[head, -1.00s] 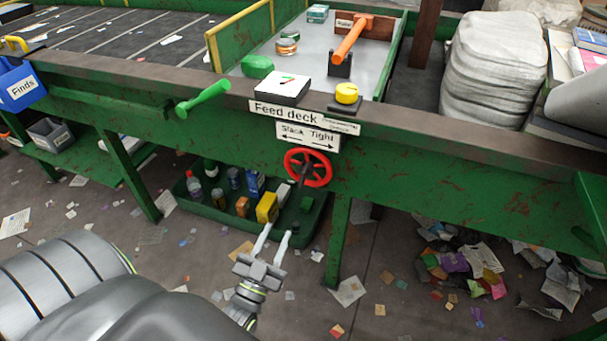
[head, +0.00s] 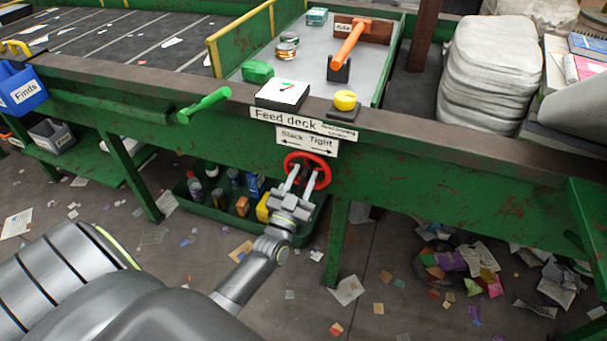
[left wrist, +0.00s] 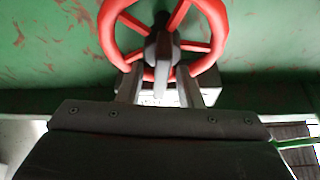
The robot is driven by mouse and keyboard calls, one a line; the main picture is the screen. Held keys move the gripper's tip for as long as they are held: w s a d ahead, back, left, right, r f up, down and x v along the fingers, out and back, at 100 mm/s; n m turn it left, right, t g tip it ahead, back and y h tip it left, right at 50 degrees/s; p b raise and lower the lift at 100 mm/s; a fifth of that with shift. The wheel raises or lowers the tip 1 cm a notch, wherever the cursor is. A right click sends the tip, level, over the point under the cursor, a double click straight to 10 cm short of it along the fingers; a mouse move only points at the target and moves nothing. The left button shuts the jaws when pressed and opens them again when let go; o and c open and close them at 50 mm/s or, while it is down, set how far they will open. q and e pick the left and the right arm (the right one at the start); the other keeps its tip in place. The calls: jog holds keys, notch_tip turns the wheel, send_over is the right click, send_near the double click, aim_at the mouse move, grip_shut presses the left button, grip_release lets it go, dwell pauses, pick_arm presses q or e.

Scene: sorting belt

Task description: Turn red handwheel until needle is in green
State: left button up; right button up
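The red handwheel (head: 307,170) is on the green front beam, under a sign reading Slack and Tight (head: 307,141) with arrows. It also fills the top of the left wrist view (left wrist: 108,38), with its spokes and grey hub. My left gripper (head: 302,175) is at the wheel, its two fingers apart and reaching to the lower rim. In the left wrist view the fingers (left wrist: 160,85) stand either side of the hub's line; whether they touch the rim I cannot tell. The white gauge (head: 283,93) sits on the deck edge; its needle is too small to read. My right gripper is out of view.
A green lever (head: 205,104) sticks out left of the wheel. A yellow button (head: 345,100) and an orange-handled lever (head: 350,42) are above it. A green tray of bottles and boxes (head: 215,212) lies below on the floor.

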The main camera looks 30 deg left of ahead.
pick_arm(q)
jog(key=shift+w+r, duration=0.1)
jog(key=shift+w, duration=0.15)
jog(key=shift+s, duration=0.1)
grip_shut()
jog(key=shift+n+y, duration=0.3)
jog(key=shift+n, duration=0.2)
